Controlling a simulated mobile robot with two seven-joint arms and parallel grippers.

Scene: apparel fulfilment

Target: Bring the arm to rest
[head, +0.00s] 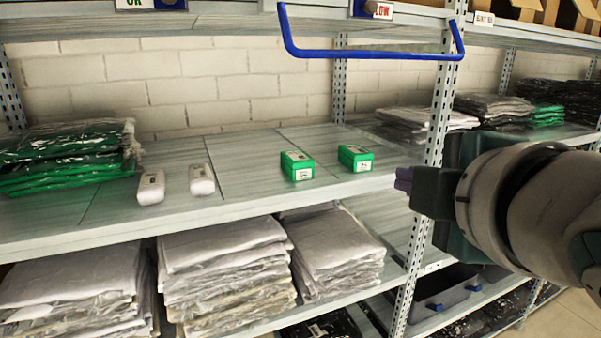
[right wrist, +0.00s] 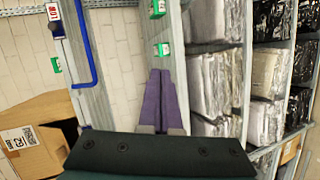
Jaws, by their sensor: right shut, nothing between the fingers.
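My right arm comes in from the right in the head view. Its gripper (head: 403,180) is in front of the shelf, beside the perforated upright post (head: 436,130). The purple fingers also show in the right wrist view (right wrist: 161,78), lying together with nothing between them. The gripper is shut and empty. It is apart from the two green boxes (head: 297,165) (head: 355,157) on the shelf to its left. My left gripper is not in view.
The middle shelf (head: 240,185) also bears two white items (head: 151,187) (head: 202,180) and green bagged garments (head: 65,155). Stacks of white bagged garments (head: 220,265) fill the lower shelf. A blue bar (head: 370,54) hangs above. A cardboard box (right wrist: 35,115) shows in the right wrist view.

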